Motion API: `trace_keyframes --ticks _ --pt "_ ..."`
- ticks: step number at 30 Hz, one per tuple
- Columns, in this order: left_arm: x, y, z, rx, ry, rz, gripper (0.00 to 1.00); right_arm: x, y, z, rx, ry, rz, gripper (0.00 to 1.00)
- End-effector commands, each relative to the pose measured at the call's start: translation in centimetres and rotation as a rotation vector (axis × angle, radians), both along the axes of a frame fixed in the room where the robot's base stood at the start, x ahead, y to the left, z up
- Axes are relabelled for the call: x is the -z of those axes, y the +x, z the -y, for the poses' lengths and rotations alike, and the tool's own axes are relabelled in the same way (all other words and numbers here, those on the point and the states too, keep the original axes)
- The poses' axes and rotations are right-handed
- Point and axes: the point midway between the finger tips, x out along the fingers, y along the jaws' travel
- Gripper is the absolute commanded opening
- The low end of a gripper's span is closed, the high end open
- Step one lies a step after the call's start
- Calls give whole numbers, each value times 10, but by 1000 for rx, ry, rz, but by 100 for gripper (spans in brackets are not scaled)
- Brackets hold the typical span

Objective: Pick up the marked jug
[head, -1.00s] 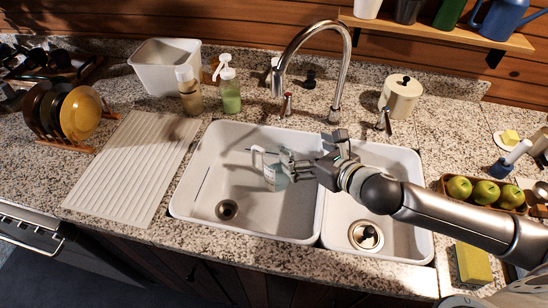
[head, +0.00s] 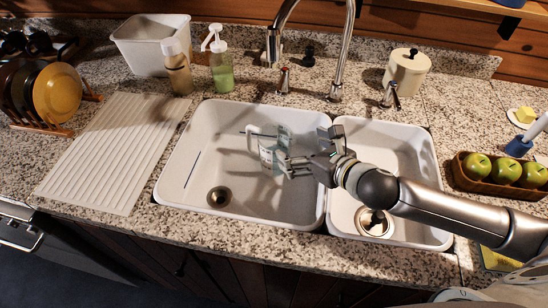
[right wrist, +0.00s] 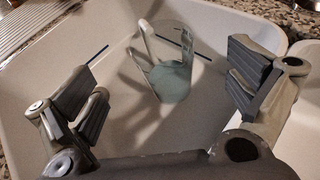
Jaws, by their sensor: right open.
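The jug (head: 266,154) stands in the left sink basin. It is clear, with a pale handle on its left side and a blue-green tint, and shows more fully in the right wrist view (right wrist: 174,80). A thin dark line shows on either side of it. My right gripper (head: 306,148) is over the basin, just right of the jug, with its jaws wide apart. In the right wrist view (right wrist: 166,88) the jug appears beyond and between the fingers, with clear space on both sides. Nothing is held. My left gripper is out of view.
The sink's left basin (head: 180,165) has walls around the jug, and a divider separates it from the right basin (head: 400,150). The faucet (head: 347,60) stands behind. A soap bottle (head: 221,70), white bin (head: 150,48) and drainboard (head: 120,150) are to the left.

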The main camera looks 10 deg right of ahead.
Motion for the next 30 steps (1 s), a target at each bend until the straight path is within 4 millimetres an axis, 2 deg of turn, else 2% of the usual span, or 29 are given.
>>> trace_keyframes --ticks 1,3,15,23,30 --pt "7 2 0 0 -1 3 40 7 0 0 0 0 1 100" --pt "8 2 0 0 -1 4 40 9 2 -1 0 0 1 100" --pt "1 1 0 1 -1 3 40 25 41 -18 1 2 0 100" --pt "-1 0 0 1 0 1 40 30 53 -23 0 1 1 100" --pt "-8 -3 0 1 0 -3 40 40 77 -35 1 2 0 100"
